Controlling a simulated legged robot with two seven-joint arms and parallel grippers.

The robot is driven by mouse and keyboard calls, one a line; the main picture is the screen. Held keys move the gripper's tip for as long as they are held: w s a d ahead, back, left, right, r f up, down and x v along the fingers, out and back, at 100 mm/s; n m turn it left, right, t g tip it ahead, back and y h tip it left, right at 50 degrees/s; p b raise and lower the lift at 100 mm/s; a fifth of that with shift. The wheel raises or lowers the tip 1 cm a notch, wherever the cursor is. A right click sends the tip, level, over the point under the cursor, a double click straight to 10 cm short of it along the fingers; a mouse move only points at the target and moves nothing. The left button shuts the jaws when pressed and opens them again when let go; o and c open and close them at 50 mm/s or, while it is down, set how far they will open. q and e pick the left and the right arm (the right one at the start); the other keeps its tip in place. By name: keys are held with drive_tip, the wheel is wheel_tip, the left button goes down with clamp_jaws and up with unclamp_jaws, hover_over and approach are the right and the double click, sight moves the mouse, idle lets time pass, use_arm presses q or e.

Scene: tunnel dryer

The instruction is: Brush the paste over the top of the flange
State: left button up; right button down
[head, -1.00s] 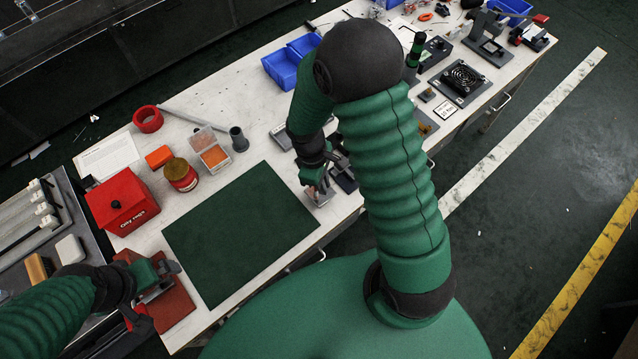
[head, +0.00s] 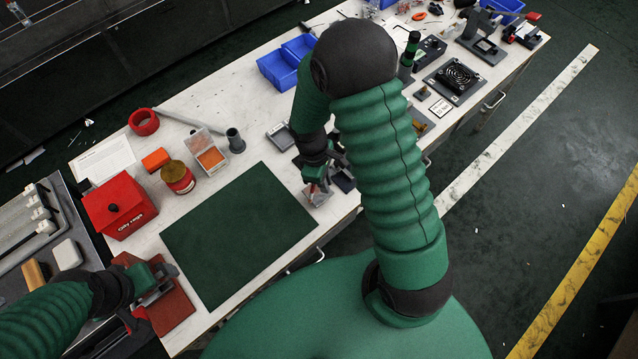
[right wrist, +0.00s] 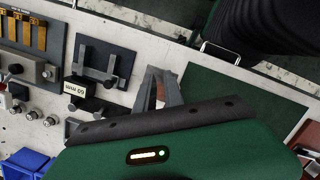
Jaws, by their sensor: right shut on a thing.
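A dark grey upright piece (head: 236,141), which looks like the flange, stands on the white bench behind the green mat. A red tin with a brown top (head: 178,177), perhaps the paste, stands to its left. My right gripper (head: 318,188) is low at the bench's front edge, right of the mat. It is shut on a small reddish thing, partly hidden by the fingers; I cannot tell whether it is a brush. In the right wrist view the fingers (right wrist: 157,92) show with a reddish bit between them. My left gripper (head: 158,283) is over a red-brown pad; its jaw opening is unclear.
The green mat (head: 238,235) is bare. Blue bins (head: 277,70) and fixtures stand farther right.

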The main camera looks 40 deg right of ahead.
drive_tip(key=shift+w+d+p, duration=0.65)
drive_tip(key=shift+d+p, duration=0.3)
drive_tip(key=shift+d, duration=1.45)
drive_tip(key=a, duration=0.5)
drive_tip(key=a+p, duration=0.1)
drive_tip(key=a, duration=0.1)
drive_tip(key=shift+w+a+r, duration=0.2)
drive_tip(key=shift+w+a, duration=0.15)
drive_tip(key=shift+w, duration=0.05)
drive_tip(key=d+p, duration=0.1)
drive_tip(key=d, duration=0.6)
drive_tip(key=shift+w+d, duration=0.25)
